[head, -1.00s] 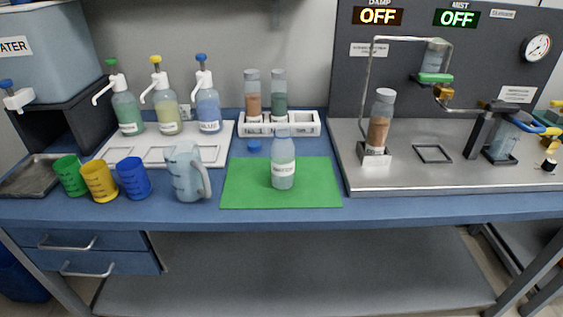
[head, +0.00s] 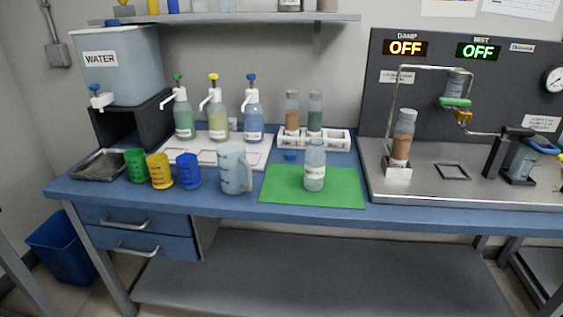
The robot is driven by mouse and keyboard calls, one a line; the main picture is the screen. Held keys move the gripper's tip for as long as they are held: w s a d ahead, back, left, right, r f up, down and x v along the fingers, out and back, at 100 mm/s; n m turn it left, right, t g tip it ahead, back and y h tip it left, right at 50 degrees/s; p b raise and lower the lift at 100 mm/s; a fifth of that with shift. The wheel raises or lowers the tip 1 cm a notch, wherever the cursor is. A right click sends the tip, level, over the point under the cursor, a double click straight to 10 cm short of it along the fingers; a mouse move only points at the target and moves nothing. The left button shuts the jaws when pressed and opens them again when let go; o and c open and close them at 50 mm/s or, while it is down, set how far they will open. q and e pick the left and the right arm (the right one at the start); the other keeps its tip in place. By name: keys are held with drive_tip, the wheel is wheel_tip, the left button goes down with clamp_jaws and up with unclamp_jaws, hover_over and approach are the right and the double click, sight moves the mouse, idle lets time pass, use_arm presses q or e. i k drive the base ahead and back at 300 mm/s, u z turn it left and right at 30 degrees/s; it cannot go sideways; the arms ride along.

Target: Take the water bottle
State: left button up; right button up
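The water bottle (head: 315,168) is a clear, bluish bottle with a white label. It stands upright and without a cap on the green mat (head: 285,193), near the middle of the bench. A small blue cap (head: 290,155) lies just behind the mat, left of the bottle. Neither of my grippers shows in the head view.
A clear pitcher (head: 234,170) stands close left of the mat, with green, yellow and blue cups (head: 188,171) further left. A white rack (head: 340,141) with two bottles is behind. A metal apparatus tray (head: 480,192) borders the right. The mat's front is clear.

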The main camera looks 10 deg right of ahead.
sight(316, 155)
drive_tip(key=u, duration=0.2)
drive_tip(key=i, duration=0.95)
drive_tip(key=z, duration=0.3)
